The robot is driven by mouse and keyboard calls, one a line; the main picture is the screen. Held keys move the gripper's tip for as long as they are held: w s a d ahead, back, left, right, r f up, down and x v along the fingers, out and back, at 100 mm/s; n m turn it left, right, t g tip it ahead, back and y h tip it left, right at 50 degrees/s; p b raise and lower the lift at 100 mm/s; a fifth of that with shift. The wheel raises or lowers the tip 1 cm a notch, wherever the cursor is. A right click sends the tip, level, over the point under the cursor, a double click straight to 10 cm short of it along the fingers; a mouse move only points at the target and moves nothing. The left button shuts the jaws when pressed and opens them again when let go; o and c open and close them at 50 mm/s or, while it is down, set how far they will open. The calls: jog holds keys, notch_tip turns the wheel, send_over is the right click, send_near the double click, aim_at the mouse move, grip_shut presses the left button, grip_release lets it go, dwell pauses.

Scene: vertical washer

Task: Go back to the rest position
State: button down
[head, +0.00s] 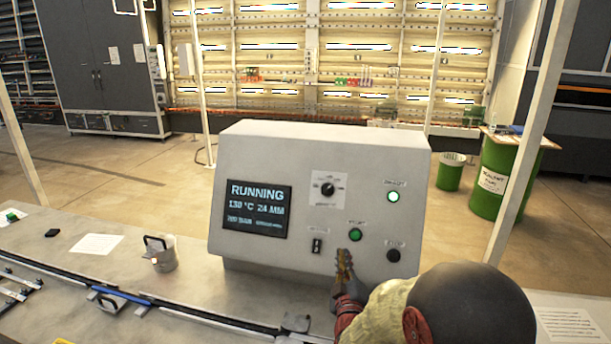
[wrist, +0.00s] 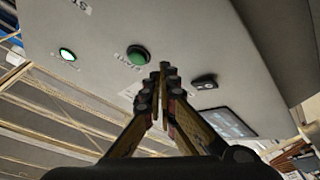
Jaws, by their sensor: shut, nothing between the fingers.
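A grey control console (head: 320,150) stands on the bench. Its screen (head: 257,210) reads RUNNING, 130 °C, 24 MM. A white lamp (head: 393,197) at its upper right is lit. Below are a green button (head: 356,235), a black knob (head: 394,256) and a small black switch (head: 317,246). My gripper (head: 343,254) is shut and empty in front of the console face, just below and left of the green button. In the wrist view my gripper (wrist: 161,72) points at the panel near the green button (wrist: 138,55) and the switch (wrist: 204,81). I cannot tell whether the fingertips touch the panel.
A metal mug (head: 165,255), a paper sheet (head: 90,245) and a long rail (head: 150,298) lie on the bench to the left. Green barrels (head: 493,180) stand on the floor behind at right. A pale post (head: 530,140) rises right of the console.

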jog(key=s+a+f+m+g+y, duration=0.1)
jog(key=s+f+g, duration=0.2)
jog(key=f, duration=0.1)
jog(key=s+a+f+m+g+y, duration=0.1)
jog(key=s+f+g, duration=0.1)
jog(key=f, duration=0.3)
jog(key=s+a+f+m+g, duration=0.1)
jog(key=s+f+g, duration=0.2)
jog(key=s+f, duration=0.1)
jog(key=shift+a+f+g+y, duration=0.2)
jog(key=shift+f+g+y, duration=0.1)
jog(key=shift+f+y, duration=0.1)
jog(key=s+d+r+m+g, duration=0.2)
jog(key=s+r+g, duration=0.25)
jog(key=s, duration=0.95)
jog(key=s+d+r+m+g, duration=0.25)
jog(key=s+r, duration=0.35)
jog(key=s, duration=0.7)
jog(key=s+d+r+t, duration=0.1)
jog(key=s+r, duration=0.3)
jog(key=r, duration=0.4)
jog(key=shift+t+h, duration=0.3)
jog(key=shift+t, duration=0.5)
jog(key=shift+s+d+r, duration=0.1)
